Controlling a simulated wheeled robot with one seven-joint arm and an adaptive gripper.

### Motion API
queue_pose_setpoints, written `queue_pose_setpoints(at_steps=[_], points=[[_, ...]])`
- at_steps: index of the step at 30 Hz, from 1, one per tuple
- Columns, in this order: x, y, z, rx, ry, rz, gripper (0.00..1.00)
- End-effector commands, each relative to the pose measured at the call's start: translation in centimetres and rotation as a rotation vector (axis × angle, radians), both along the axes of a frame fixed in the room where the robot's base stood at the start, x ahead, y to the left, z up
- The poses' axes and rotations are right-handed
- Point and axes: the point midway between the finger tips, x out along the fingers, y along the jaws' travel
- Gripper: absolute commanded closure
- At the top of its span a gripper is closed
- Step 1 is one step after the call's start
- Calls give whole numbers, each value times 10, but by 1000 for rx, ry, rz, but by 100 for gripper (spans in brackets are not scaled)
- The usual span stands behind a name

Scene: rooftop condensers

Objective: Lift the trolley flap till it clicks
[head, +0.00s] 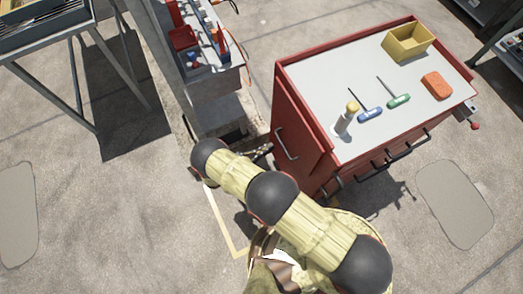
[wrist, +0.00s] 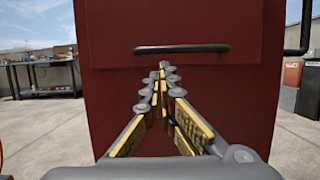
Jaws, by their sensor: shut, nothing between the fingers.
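The red trolley (head: 291,79) stands right of centre in the head view, with a pale grey top. Its flap (head: 296,125) appears as the red panel hanging down its left side, with a bar handle (head: 286,143). In the wrist view the flap (wrist: 110,30) fills the upper middle, and its dark horizontal handle (wrist: 182,49) lies near the flap's lower edge. My gripper (wrist: 162,68) is shut and empty, its tips pointing at the panel just below the handle. I cannot tell whether they touch it. In the head view my arm mostly hides the gripper.
On the trolley top are a yellow bin (head: 408,42), an orange block (head: 437,85), blue (head: 370,114) and green (head: 399,101) handled tools and a bottle (head: 344,119). A grey bench (head: 213,93) stands close left of the trolley. Open concrete lies at far left.

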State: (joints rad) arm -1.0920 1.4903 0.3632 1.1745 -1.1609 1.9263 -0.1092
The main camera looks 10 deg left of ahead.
Motion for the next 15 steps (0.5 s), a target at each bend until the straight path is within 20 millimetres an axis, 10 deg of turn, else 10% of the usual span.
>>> queue_pose_setpoints(at_steps=[15], points=[[26, -35, 14, 1, 1, 1, 100]])
